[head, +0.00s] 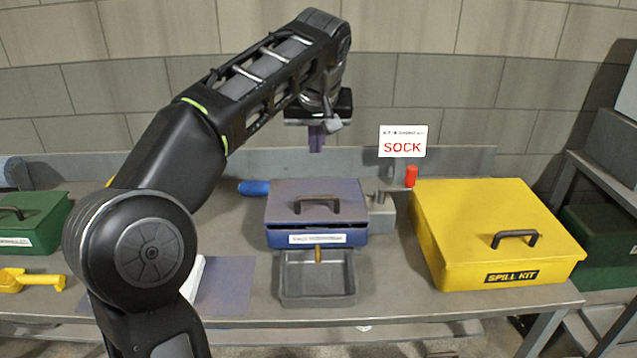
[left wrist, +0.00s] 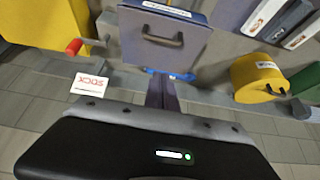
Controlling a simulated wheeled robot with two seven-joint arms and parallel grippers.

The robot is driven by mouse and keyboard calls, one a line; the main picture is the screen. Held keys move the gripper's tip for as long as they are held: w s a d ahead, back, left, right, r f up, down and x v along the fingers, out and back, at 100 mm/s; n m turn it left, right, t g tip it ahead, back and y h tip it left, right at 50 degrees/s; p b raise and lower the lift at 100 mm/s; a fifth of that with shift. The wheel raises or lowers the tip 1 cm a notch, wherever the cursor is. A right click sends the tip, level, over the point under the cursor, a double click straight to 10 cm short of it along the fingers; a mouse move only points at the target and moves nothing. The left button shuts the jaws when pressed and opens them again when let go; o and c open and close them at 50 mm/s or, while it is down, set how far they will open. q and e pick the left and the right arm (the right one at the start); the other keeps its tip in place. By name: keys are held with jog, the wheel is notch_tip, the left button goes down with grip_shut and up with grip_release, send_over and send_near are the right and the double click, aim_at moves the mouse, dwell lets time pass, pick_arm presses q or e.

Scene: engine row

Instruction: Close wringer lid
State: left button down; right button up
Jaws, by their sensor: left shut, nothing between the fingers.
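A blue box (head: 318,239) with a grey-blue lid (head: 340,188) stands mid-bench; its label is too small to read, so I cannot tell for certain that it is the wringer. The lid lies almost flat, with a dark gap under its front edge, and has a dark handle (head: 317,203). The lid also shows in the left wrist view (left wrist: 150,62). A grey open tray (head: 342,285) sits in front of the box. My left gripper (head: 316,142) is shut and empty, pointing down above and behind the lid, apart from it; its fingers show in the left wrist view (left wrist: 162,93).
A yellow spill kit box (head: 460,235) stands right of the blue box. A red knob (head: 410,176) and a SOCK sign (head: 402,141) are between them at the back. A green box (head: 38,222) and yellow scoop (head: 30,279) lie left. A blue item (head: 253,188) lies behind.

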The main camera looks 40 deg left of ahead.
pick_arm(q)
send_over(317, 199)
jog(key=f, duration=0.9)
jog(key=shift+w+a, duration=0.35)
jog(key=shift+w, duration=0.05)
jog(key=shift+s+d+f, duration=0.1)
jog(key=shift+s+f, duration=0.1)
jog(key=shift+f, duration=0.4)
jog(key=shift+s+d+f, duration=0.1)
jog(key=shift+s+f, duration=0.05)
jog(key=shift+f, duration=0.4)
jog(key=shift+s+d+f, duration=0.1)
jog(key=shift+f, duration=0.45)
